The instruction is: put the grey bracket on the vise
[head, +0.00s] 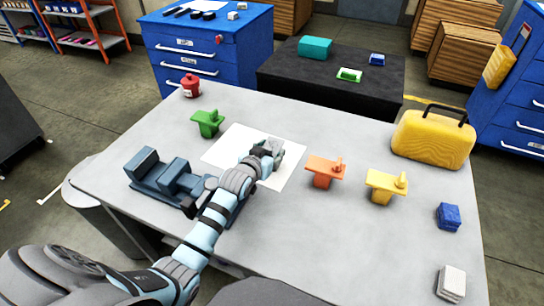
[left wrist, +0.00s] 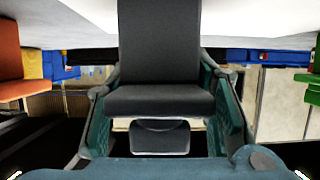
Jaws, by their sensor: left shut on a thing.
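The grey bracket (head: 291,154) is at the white sheet in the middle of the table, partly hidden by my left gripper (head: 270,154). My left gripper is shut on it. In the left wrist view the bracket (left wrist: 158,50) fills the space between the two teal fingers, dark grey and block-like. I cannot tell whether it touches the sheet. The blue-grey vise (head: 146,162) stands on the table to the left of the gripper, with my left arm covering its right end. My right gripper is not in view.
A green bracket (head: 208,121), an orange one (head: 322,171) and a yellow one (head: 383,184) stand around the white sheet (head: 228,147).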

